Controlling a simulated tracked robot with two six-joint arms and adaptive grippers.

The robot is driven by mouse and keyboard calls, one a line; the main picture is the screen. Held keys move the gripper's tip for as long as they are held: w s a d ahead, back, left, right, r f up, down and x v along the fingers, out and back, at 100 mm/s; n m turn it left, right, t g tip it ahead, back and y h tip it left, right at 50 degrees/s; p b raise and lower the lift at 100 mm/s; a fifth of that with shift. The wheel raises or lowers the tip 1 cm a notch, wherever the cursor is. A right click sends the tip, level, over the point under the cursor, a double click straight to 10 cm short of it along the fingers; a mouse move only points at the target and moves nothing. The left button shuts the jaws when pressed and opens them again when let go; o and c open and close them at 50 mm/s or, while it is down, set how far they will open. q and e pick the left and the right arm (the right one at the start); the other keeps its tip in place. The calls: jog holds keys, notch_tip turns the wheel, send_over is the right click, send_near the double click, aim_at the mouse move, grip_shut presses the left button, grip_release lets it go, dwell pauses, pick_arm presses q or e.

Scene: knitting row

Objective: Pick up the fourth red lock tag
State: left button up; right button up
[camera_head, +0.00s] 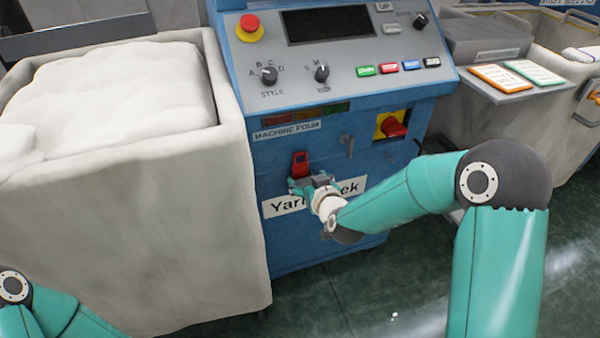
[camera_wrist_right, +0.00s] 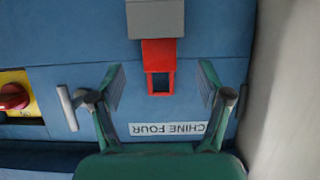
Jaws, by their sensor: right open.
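A red lock tag (camera_head: 301,160) is on the blue front of the machine labelled MACHINE FOUR, below that label. In the right wrist view, which is upside down, the red tag (camera_wrist_right: 158,54) has an open red frame at one end and adjoins a grey block (camera_wrist_right: 156,19). My right gripper (camera_head: 303,184) is at the tag's lower part in the head view. In the wrist view its fingers (camera_wrist_right: 162,84) are spread on both sides of the tag's open-frame end, with gaps and nothing held. Only part of my left arm shows at the bottom left; its gripper is out of view.
A pale fabric bin (camera_head: 225,200) stands close on the left. Right, a shelf (camera_head: 510,92) holds two cards. Green floor is clear in front.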

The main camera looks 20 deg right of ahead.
aim_at(301, 172)
jog(key=x, duration=0.5)
jog(key=shift+f, duration=0.1)
jog(key=c, duration=1.2)
